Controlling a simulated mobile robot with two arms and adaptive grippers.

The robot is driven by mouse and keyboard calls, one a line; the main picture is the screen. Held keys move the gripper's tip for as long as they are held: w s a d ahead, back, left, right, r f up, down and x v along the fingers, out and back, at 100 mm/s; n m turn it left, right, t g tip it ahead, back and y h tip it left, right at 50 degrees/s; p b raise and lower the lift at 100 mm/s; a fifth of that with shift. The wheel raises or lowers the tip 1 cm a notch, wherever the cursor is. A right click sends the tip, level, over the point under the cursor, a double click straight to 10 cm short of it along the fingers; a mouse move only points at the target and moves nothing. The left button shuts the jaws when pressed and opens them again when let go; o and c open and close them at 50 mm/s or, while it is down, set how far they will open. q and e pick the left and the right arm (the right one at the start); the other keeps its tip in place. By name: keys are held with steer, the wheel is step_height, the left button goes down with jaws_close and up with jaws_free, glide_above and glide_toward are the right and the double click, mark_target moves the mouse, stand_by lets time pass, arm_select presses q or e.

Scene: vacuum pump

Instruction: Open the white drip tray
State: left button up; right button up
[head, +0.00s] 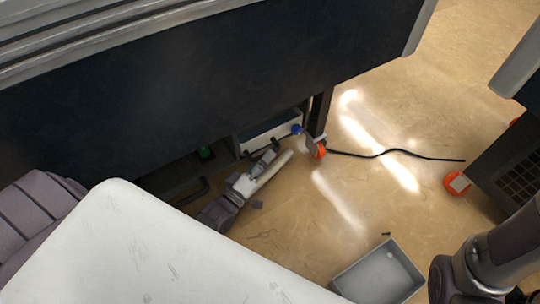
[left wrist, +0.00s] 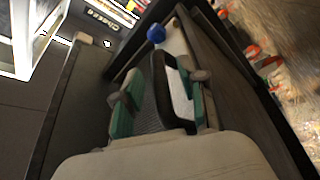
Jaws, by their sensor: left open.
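The white drip tray (head: 268,131) sits low under the large dark machine, with only part of its pale front side showing. It also shows in the left wrist view as a pale surface (left wrist: 176,46). A black handle-like loop (left wrist: 160,75) stands in front of it. My left gripper (head: 264,158) is at the tray's near side. In the left wrist view its green-padded fingers (left wrist: 158,98) are apart, on either side of the black loop. I cannot tell whether they touch it. My right gripper is out of the picture; only my right arm shows at lower right.
A blue knob (head: 296,129) is at the tray's right end, beside an orange caster (head: 319,149) and a dark leg. A black cable (head: 400,152) runs across the floor. A grey open bin (head: 350,283) stands on the floor. A dark cabinet (head: 510,160) is at right.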

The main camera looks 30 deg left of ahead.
arm_select(q)
steer(key=shift+b+x, duration=0.3)
steer(key=shift+x, duration=0.95)
jaws_close()
